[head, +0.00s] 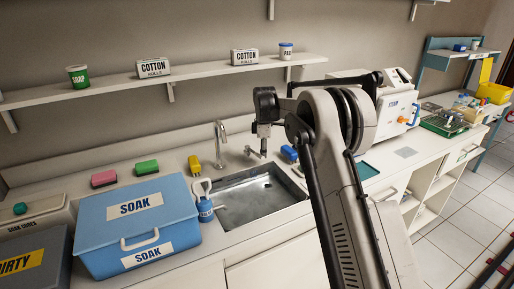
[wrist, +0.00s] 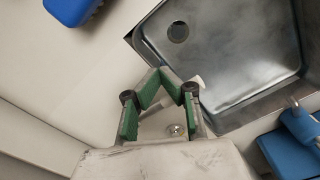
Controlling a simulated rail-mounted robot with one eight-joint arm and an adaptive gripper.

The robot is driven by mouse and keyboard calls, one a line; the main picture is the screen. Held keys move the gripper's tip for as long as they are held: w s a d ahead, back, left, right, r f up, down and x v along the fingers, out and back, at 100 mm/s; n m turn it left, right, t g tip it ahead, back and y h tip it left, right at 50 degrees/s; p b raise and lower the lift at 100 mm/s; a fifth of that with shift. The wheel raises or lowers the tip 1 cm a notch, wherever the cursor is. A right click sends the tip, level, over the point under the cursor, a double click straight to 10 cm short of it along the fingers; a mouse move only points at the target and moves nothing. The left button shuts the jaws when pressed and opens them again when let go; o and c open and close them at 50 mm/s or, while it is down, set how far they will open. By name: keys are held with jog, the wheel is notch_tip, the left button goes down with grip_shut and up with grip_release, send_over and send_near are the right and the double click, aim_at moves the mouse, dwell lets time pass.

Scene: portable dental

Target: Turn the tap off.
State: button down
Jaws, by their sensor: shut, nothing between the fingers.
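The chrome tap (head: 220,142) stands at the back left of the sink, with its curved spout upright. A small chrome lever-like part (head: 251,153) shows at the sink's back edge, close to my gripper (head: 263,148). In the wrist view my gripper (wrist: 160,76) is shut and empty, its green-padded fingers meeting at the tips. A pale, blurred tap part (wrist: 190,86) shows just beside the right finger; I cannot tell if they touch. A round metal fitting (wrist: 176,130) shows below, between the fingers. The metal sink (head: 232,212) has pale streaks inside; running water is unclear.
Yellow (head: 194,163), green (head: 147,167), pink (head: 103,179) and blue (head: 289,153) sponges lie along the back. A shelf (head: 210,69) runs above.

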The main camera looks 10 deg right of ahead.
jog(key=shift+s+a, duration=0.1)
notch_tip(320, 180, up, 7)
jog(key=d+p, duration=0.1)
jog(key=p, duration=0.1)
jog(key=shift+p, duration=0.3)
dwell(0.7)
jog(key=shift+d, duration=0.1)
jog(key=s+d+r+m+t, duration=0.15)
jog(key=s+r+m, duration=0.25)
jog(key=s+r, duration=0.65)
jog(key=s+r+m+t, duration=0.2)
jog(key=s+r+m, duration=0.35)
jog(key=s, duration=0.75)
jog(key=s+f+m+t, duration=0.2)
jog(key=s+f+m, duration=0.1)
jog(key=s, duration=1.1)
jog(key=s+d+f+m+t+b, duration=0.1)
jog(key=s+f+m, duration=0.2)
jog(key=s, duration=1.1)
jog(key=shift+s+f+t, duration=0.15)
jog(key=shift+f+t, duration=0.2)
jog(key=shift+f, duration=0.2)
